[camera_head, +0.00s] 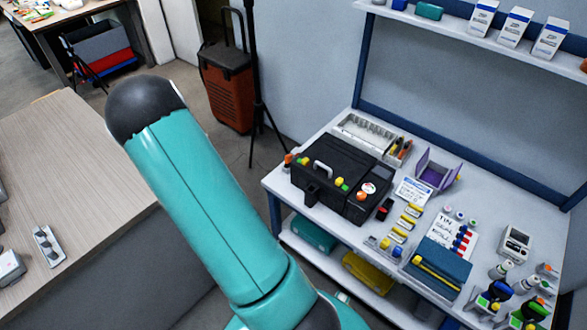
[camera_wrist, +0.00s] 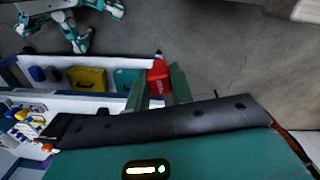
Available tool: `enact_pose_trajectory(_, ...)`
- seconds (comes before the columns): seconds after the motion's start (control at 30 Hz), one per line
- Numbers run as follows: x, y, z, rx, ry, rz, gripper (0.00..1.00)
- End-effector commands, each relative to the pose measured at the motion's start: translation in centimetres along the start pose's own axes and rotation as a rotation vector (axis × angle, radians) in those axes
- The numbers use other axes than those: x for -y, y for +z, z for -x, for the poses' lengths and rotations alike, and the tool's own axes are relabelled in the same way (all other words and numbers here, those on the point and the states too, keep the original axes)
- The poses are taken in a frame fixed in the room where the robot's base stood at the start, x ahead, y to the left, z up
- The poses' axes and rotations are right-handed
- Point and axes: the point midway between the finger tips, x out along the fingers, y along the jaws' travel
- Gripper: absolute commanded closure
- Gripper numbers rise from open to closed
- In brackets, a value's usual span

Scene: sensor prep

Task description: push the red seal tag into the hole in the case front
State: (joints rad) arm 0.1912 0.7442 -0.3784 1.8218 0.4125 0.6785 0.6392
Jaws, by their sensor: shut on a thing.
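The black case (camera_head: 322,170) with a grey handle stands on the white workbench in the head view. Its front carries small green, yellow and orange pieces and a round white dial. The hole cannot be made out at this size. In the wrist view my gripper (camera_wrist: 158,88) is shut on the red seal tag (camera_wrist: 158,72), which sits between the two green fingers and points away from the palm. The gripper is outside the head view, where only my teal arm shows.
The workbench (camera_head: 290,182) also holds a purple-lined box (camera_head: 435,172), a blue box (camera_head: 438,268), yellow-marked pieces and several bottles at the right. Yellow (camera_wrist: 87,78) and teal cases lie on its lower shelf. Open floor (camera_wrist: 235,60) shows beyond the tag.

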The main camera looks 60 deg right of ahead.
Motion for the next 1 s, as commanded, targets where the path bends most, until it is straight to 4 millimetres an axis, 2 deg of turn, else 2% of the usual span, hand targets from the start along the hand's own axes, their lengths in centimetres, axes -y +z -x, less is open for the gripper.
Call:
enact_pose_trajectory(0.03, -2.0, -2.5, -0.1, 0.001, 0.002, -0.15, 0.97)
enact_pose_trajectory(0.1, -4.4, -5.3, -0.1, 0.002, 0.001, -0.356, 0.97)
enact_pose_trajectory(0.17, -6.7, -7.7, -0.1, 0.002, 0.0, -0.532, 0.97)
enact_pose_trajectory(0.3, -12.5, -12.6, -0.1, 0.005, -0.004, -0.944, 0.97)
enact_pose_trajectory(0.5, -21.1, -18.0, 0.0, 0.005, -0.015, -1.492, 0.97)
enact_pose_trajectory(0.6, -24.2, -19.5, 0.1, 0.006, -0.02, -1.686, 0.97)
enact_pose_trajectory(0.7, -26.1, -20.3, 0.1, 0.008, -0.024, -1.805, 0.97)
enact_pose_trajectory(0.77, -26.6, -20.6, 0.1, 0.008, -0.025, -1.839, 0.97)
enact_pose_trajectory(1.0, -26.9, -20.7, -0.9, 0.006, -0.025, -1.855, 0.97)
